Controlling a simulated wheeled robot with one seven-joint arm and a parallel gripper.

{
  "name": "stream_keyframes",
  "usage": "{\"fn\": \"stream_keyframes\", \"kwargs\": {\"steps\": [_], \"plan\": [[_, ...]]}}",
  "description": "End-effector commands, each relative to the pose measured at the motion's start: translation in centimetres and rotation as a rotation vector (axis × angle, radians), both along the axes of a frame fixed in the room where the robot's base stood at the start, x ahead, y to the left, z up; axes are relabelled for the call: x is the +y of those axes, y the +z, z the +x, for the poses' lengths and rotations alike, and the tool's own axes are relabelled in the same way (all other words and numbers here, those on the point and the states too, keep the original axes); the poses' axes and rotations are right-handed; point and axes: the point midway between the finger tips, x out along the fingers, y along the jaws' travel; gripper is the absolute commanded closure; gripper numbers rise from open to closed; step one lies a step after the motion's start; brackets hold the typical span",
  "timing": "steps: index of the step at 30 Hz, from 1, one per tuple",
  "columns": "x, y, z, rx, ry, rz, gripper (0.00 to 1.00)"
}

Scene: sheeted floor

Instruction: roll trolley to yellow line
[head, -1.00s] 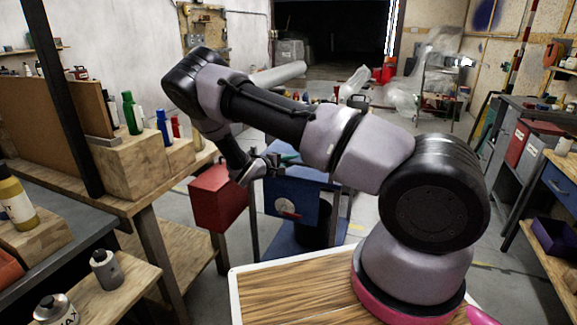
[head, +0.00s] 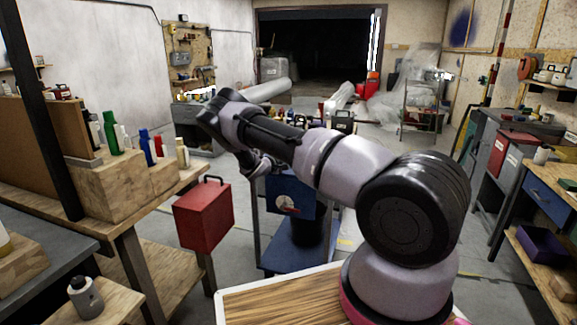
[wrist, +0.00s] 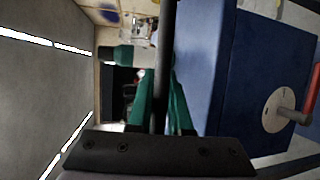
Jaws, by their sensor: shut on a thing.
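The blue trolley stands ahead of me in the head view, with its low blue deck (head: 290,258), thin upright posts and a blue box-like part (head: 283,200) bearing a round pale disc. In the head view the gripper is mostly hidden by my arm.
A red box (head: 203,216) stands close on the trolley's left, by the wooden workbench (head: 125,215). Another bench (head: 545,190) and cabinets line the right. Plastic-wrapped things (head: 400,105) lie further back. Open grey floor (head: 420,200) lies right of the trolley.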

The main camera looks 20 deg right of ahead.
Motion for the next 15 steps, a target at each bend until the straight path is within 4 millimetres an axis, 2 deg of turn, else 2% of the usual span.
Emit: {"fn": "stream_keyframes", "kwargs": {"steps": [6,15], "plan": [[-1.0,0.0,1.4,0.000,0.001,0.000,1.00],[-1.3,0.0,1.9,0.000,0.001,0.000,1.00]]}}
